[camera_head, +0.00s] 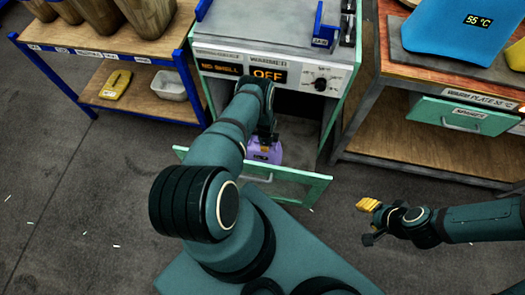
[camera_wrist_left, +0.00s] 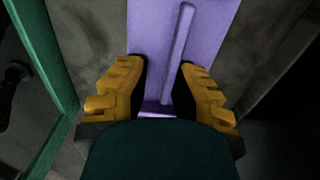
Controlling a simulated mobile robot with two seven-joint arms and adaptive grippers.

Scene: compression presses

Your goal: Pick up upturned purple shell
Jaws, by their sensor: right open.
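The purple shell (camera_head: 264,152) lies low in the opening of the warmer, behind the pulled-down or pulled-out green-edged front. My left arm reaches over it, and the left gripper (camera_head: 265,140) is at the shell. In the left wrist view, the left gripper's yellow fingers (camera_wrist_left: 162,95) stand apart with the purple shell (camera_wrist_left: 160,30) between and beyond them. My right gripper (camera_head: 369,222) is open and empty, over the floor at the right.
The warmer (camera_head: 270,62) shows "NO SHELL" and "OFF". Its green-edged front (camera_head: 300,186) sticks out below the opening. At right, a bench has a green drawer (camera_head: 465,115) and a blue piece (camera_head: 465,30). At left, a blue-framed shelf (camera_head: 125,55) holds pots, with a tray (camera_head: 169,86) below.

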